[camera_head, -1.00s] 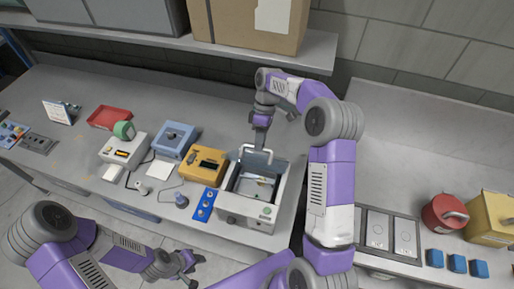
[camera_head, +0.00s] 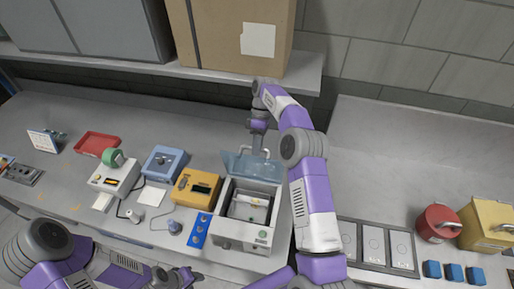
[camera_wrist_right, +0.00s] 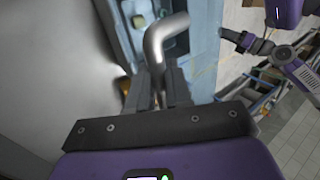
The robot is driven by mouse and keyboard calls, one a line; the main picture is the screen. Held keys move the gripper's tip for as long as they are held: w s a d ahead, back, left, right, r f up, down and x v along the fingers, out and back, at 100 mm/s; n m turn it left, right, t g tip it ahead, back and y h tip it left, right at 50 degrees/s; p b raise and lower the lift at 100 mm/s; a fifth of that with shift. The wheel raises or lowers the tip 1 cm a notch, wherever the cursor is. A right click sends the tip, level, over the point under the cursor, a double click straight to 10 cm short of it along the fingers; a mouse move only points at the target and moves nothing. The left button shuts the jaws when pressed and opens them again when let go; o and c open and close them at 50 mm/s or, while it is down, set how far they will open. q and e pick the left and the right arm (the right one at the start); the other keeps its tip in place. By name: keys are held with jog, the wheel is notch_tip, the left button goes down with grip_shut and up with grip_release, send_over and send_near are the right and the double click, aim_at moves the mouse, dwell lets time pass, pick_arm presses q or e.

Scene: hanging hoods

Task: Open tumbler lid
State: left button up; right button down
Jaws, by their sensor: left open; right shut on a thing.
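The tumbler is a light grey box (camera_head: 244,229) on the bench, with small pieces visible inside. Its translucent bluish lid (camera_head: 250,166) stands tilted up at the back edge, so the cavity is uncovered from above. My right gripper (camera_head: 258,147) is behind the lid's top. In the right wrist view its jaws (camera_wrist_right: 157,92) are shut on the bent metal handle (camera_wrist_right: 160,40). My left gripper (camera_head: 184,276) is open and empty, low at the front edge of the picture, apart from the tumbler.
A yellow device (camera_head: 195,188) stands close left of the tumbler, with a blue strip (camera_head: 199,231) in front. Further left are a blue device (camera_head: 164,162) and a red tray (camera_head: 97,145). A shelf with a cardboard box (camera_head: 235,35) hangs behind. A red canister (camera_head: 438,223) stands right.

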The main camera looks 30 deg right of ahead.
jog(key=shift+d+f, duration=0.2)
jog(key=shift+f, duration=0.35)
jog(key=c, duration=1.3)
grip_release()
jog(key=shift+o, duration=1.1)
jog(key=shift+w, duration=0.1)
jog(key=shift+w+r, duration=0.1)
jog(key=shift+a+r, duration=0.1)
jog(key=shift+r, duration=0.05)
